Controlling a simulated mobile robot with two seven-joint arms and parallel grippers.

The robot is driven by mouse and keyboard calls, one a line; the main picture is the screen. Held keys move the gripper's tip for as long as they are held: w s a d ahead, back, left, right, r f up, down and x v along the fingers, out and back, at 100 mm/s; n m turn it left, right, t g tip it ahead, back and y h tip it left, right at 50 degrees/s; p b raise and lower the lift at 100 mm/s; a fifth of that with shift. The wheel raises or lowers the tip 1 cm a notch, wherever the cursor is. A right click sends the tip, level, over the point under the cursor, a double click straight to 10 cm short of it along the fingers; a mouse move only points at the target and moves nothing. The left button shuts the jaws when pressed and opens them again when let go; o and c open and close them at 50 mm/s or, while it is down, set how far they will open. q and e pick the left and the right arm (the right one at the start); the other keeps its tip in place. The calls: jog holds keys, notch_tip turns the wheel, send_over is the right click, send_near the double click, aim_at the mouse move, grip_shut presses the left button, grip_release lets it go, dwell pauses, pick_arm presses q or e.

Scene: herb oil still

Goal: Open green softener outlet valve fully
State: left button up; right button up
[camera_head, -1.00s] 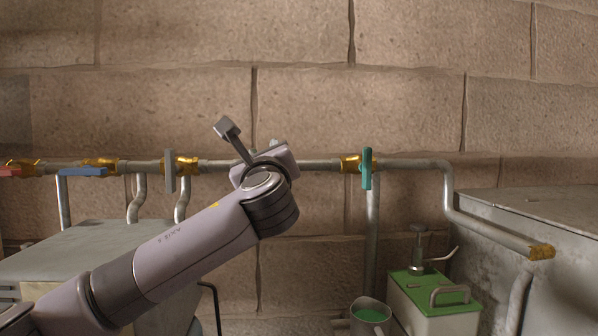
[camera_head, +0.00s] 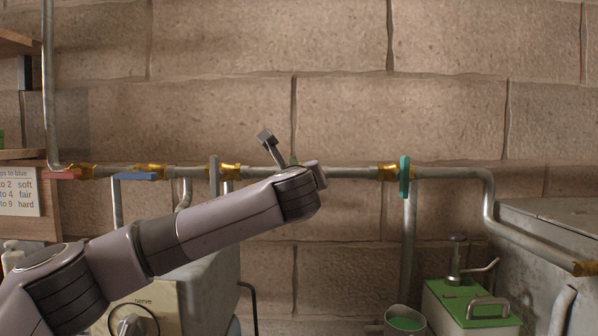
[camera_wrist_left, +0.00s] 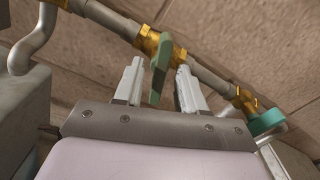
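A green valve handle (camera_wrist_left: 159,70) on a brass fitting (camera_wrist_left: 150,42) shows in the left wrist view, lying crosswise to the pipe. My left gripper (camera_wrist_left: 160,88) is open, with one finger on each side of this handle and a visible gap to each. My right gripper is not in view.
The pipe (camera_head: 355,172) runs along the stone wall, with red (camera_head: 62,175), blue (camera_head: 134,176) and grey (camera_head: 214,176) handles at left. A green-topped container (camera_head: 468,304) and a cup of green liquid (camera_head: 404,322) stand below right. A metal tank (camera_head: 545,235) is at right.

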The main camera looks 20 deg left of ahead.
pick_arm(q)
jog(key=shift+w+a, duration=0.15)
jog(key=shift+w, duration=0.45)
grip_shut()
jog(key=shift+f+n, duration=0.1)
jog(key=shift+n, duration=0.2)
jog(key=n, duration=0.9)
jog(key=n+b, duration=0.1)
jog(key=n, duration=0.3)
jog(key=shift+a+f, duration=0.2)
jog(key=shift+f, duration=0.1)
jog(key=shift+n, duration=0.3)
